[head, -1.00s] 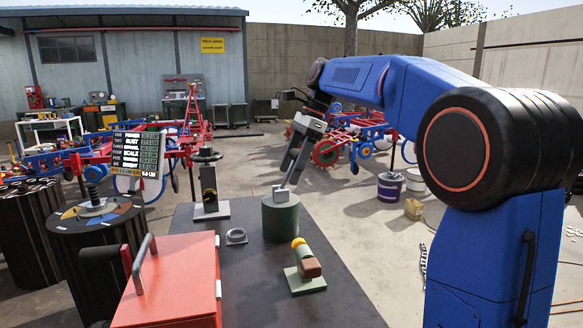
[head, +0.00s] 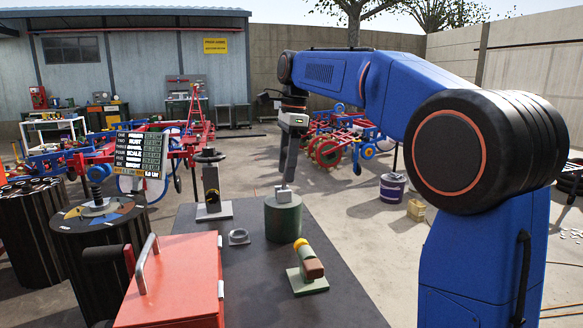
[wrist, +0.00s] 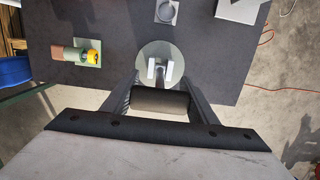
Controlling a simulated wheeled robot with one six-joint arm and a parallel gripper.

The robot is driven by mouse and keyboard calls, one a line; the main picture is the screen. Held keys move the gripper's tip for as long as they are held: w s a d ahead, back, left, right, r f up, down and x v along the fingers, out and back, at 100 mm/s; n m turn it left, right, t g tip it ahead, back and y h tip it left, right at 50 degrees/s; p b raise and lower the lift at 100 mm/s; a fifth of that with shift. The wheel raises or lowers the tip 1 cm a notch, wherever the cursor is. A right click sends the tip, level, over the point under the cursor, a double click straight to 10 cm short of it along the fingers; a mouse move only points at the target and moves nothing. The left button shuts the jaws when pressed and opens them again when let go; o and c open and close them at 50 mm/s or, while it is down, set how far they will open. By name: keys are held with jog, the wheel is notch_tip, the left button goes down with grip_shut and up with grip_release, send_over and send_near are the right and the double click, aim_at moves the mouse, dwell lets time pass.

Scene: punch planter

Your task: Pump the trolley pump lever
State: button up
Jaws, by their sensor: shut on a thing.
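The trolley pump is a green cylinder (head: 283,219) with a pale grey bracket (head: 284,194) on top, standing on the dark bench top. In the wrist view, its round top (wrist: 143,78) and forked bracket (wrist: 158,71) lie just beyond my fingers. My gripper (head: 288,172) is above the pump, pointing down and nearly upright. In the wrist view, my gripper (wrist: 160,86) is shut on the black lever grip (wrist: 160,101), which lies crosswise between its fingers. My fingers hide the lever in the head view, and its joint to the bracket is unclear.
A yellow-and-brown fitting on a green base (head: 307,272) stands in front of the pump. A grey ring (head: 239,237) and an upright stand (head: 212,190) are to the left. A red toolbox (head: 175,285) fills the bench's front left. The bench's right side is clear.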

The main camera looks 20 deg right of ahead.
jog(key=shift+a+h, duration=0.55)
jog(key=shift+h, duration=0.15)
jog(key=shift+a, duration=0.9)
jog(key=shift+a+f, duration=0.3)
jog(key=shift+a, duration=0.3)
jog(key=shift+f, duration=0.15)
jog(key=o, duration=1.5)
jog(key=shift+d, duration=0.1)
notch_tip(320, 180, up, 12)
